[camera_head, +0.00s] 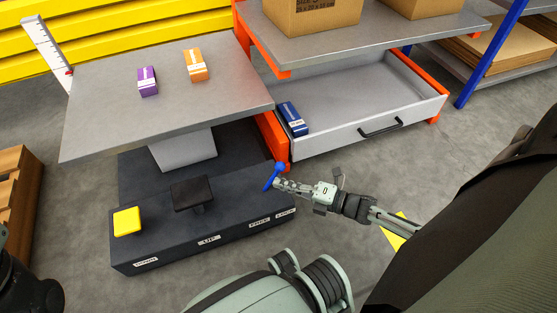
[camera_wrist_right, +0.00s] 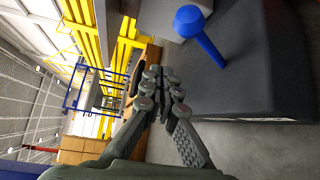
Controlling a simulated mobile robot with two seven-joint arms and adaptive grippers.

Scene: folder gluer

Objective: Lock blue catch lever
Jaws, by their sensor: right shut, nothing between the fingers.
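The blue catch lever (camera_head: 272,178) stands tilted at the right end of the dark base (camera_head: 190,243), its ball knob up and to the right in the head view. Labels reading FREE (camera_head: 259,222) and LOCK (camera_head: 285,212) are on the base's front below it. My right gripper (camera_head: 281,184) is shut and empty, just right of the lever. In the right wrist view the lever (camera_wrist_right: 207,40) is up and right of the closed fingertips (camera_wrist_right: 161,73), with a visible gap. My left gripper is not in view.
The base carries a yellow pedal (camera_head: 127,221) and a black pedal (camera_head: 191,192). A grey table (camera_head: 165,95) above holds a purple box (camera_head: 148,81) and an orange box (camera_head: 195,65). An open drawer (camera_head: 350,105) with a blue box (camera_head: 292,118) is close behind the lever.

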